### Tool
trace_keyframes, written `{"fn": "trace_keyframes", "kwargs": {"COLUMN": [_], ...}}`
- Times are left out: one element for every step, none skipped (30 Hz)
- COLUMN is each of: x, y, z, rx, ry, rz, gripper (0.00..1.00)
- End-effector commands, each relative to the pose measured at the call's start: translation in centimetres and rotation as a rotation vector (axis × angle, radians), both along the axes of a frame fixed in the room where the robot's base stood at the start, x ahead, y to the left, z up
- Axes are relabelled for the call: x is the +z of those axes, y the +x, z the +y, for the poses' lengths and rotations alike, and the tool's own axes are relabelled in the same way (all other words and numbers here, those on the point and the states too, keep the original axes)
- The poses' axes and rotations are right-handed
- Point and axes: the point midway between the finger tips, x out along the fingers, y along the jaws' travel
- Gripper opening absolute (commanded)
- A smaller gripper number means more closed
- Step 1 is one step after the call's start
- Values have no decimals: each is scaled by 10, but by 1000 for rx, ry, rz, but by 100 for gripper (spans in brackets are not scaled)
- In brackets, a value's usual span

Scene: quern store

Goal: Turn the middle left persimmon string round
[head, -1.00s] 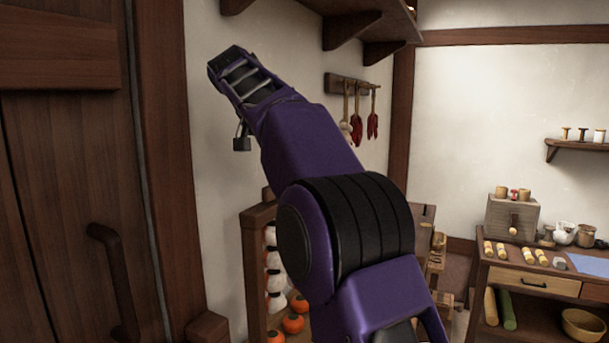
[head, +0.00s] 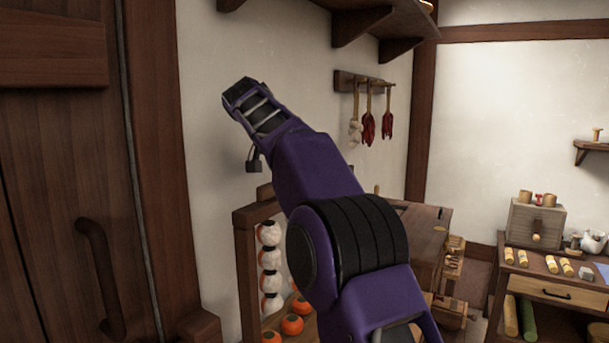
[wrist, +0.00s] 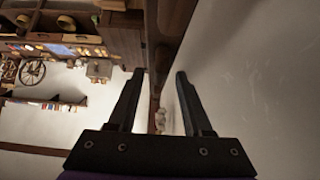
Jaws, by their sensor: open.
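A wooden rack (head: 246,262) stands against the wall in the head view. A persimmon string (head: 270,257) hangs at its left side, a column of several mostly white fruits with orange and dark patches. My arm hides the rest of the rack, so I cannot tell which string is the middle left one. Orange persimmons (head: 292,324) sit low in the rack. My gripper (wrist: 158,73) is open and empty in the wrist view, its two dark fingers apart beside the pale wall. No persimmon string is recognisable in that view. In the head view my arm rises above the rack, away from the visible string.
A wooden door (head: 60,190) with a handle is at left. A peg rail (head: 365,82) with hanging red and pale bunches is on the wall, below a shelf (head: 375,20). A work table (head: 540,290) stands at right. A wooden chest (head: 420,235) is beside the rack.

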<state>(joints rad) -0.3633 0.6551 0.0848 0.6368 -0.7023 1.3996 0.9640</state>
Motion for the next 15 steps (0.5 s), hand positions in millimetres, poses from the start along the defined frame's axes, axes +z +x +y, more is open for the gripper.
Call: {"fn": "trace_keyframes", "kwargs": {"x": [-3, -4, -5, -6, -7, -7, -8, -8, -8, -9, -9, -9, -9, -9, -9], "y": [1, 1, 2, 2, 3, 3, 3, 3, 3, 4, 4, 4, 4, 4, 4], "z": [2, 3, 3, 4, 4, 5, 5, 6, 6, 6, 6, 6, 6, 6, 6], "rx": [1, 1, 1, 1, 1, 1, 0, 0, 0, 0, 0, 0, 0, 0, -1], "ry": [0, 1, 1, 1, 1, 1, 1, 1, 1, 1, 1, 1, 1, 1, 0], "rz": [0, 0, 0, 0, 0, 0, -1, -1, -2, -2, -2, -2, -2, -2, -1], "gripper": [50, 50, 50, 50, 50, 50, 50, 50, 50, 50, 50, 50, 50, 50, 50]}}
